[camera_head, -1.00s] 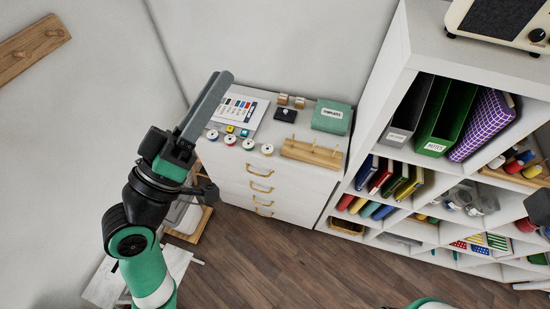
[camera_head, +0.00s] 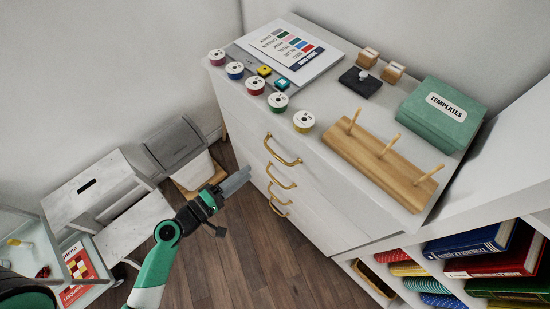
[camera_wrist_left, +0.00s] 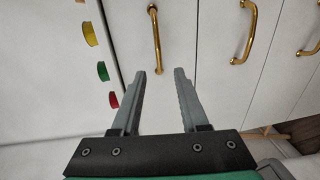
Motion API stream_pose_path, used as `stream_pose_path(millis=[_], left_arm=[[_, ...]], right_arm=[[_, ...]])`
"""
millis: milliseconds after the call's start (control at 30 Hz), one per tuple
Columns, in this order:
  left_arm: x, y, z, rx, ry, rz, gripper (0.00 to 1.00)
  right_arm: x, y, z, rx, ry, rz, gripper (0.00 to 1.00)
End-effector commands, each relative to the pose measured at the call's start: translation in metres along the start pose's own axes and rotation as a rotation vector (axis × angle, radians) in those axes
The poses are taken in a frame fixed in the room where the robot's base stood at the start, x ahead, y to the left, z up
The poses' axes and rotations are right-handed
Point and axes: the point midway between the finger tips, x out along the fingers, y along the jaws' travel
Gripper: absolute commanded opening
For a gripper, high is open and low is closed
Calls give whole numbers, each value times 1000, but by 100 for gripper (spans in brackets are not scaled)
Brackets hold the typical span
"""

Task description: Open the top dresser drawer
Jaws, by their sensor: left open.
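The white dresser (camera_head: 322,190) stands in the middle of the head view, its drawers closed. The top drawer's brass handle (camera_head: 283,150) is a curved bar on the front face. My left gripper (camera_head: 240,180) is open and empty, in front of the drawer faces and left of the handles in the head view. In the left wrist view, its two fingers (camera_wrist_left: 160,73) point at the drawer fronts. The top drawer's handle (camera_wrist_left: 155,40) runs lengthwise just beyond the gap between the fingertips; contact cannot be told. My right gripper is out of view.
Thread spools (camera_head: 256,85), a wooden peg rack (camera_head: 382,166) and a green templates box (camera_head: 440,112) sit on the dresser top. A shelf with books (camera_head: 470,243) stands at right. A white step stool (camera_head: 125,200) and a grey-lidded bin (camera_head: 175,145) stand at left.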

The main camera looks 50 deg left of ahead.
Motion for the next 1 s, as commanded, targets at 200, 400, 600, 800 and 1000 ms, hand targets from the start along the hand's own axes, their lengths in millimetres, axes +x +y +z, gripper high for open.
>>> stream_pose_path(millis=[200,400,600,800,1000], left_arm=[[18,3,0,3,-5,0,44],[63,5,2,4,-7,4,44],[101,2,1,3,-3,2,44],[116,3,1,2,-3,1,44],[117,3,1,2,-2,1,44]], right_arm=[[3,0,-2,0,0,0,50],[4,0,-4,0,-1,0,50],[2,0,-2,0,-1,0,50],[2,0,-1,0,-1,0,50],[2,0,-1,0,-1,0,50]])
